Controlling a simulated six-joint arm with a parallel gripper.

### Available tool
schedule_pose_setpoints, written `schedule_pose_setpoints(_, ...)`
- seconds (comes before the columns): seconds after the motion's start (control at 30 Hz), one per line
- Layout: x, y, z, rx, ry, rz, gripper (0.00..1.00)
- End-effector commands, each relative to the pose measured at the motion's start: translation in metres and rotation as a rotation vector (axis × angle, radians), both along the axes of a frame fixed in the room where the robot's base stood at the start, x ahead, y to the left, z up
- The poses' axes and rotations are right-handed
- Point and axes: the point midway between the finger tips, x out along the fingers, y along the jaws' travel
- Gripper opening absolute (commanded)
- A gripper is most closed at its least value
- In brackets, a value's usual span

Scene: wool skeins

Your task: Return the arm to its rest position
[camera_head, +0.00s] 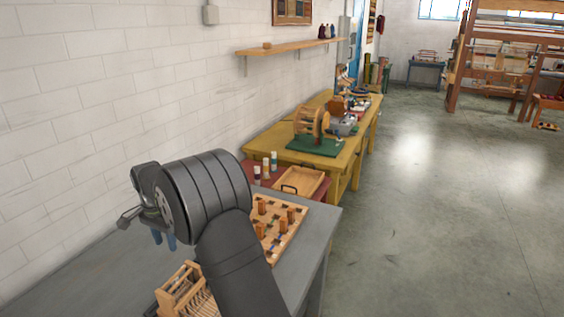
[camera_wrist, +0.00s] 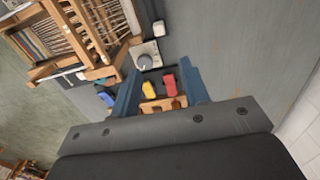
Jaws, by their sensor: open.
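My gripper (camera_head: 164,240) is raised above the grey bench (camera_head: 95,262), beside the white wall; only its blue fingertips show below the wrist in the head view. In the wrist view my gripper (camera_wrist: 159,68) has its two blue fingers spread apart, with nothing held between them. A yellow skein (camera_wrist: 149,88) and a red skein (camera_wrist: 169,85) show beyond the fingers, on the bench below. A wooden piece (camera_wrist: 160,104) shows close to them, partly hidden by my gripper.
A pegged wooden board (camera_head: 292,226) and a slatted wooden frame (camera_head: 180,287) stand on the bench. A small loom (camera_wrist: 85,35) and a white device with a dial (camera_wrist: 146,60) show in the wrist view. Beyond are a wooden tray (camera_head: 312,184) and yellow table (camera_head: 262,143). The floor at right is clear.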

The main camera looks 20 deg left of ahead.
Motion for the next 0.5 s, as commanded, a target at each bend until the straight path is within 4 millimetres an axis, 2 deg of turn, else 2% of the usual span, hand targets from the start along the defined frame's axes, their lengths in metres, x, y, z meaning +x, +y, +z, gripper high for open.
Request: schedule_pose_setpoints(0.5,-0.001,-0.001,-0.104,-0.005,0.003,0.000,0.42)
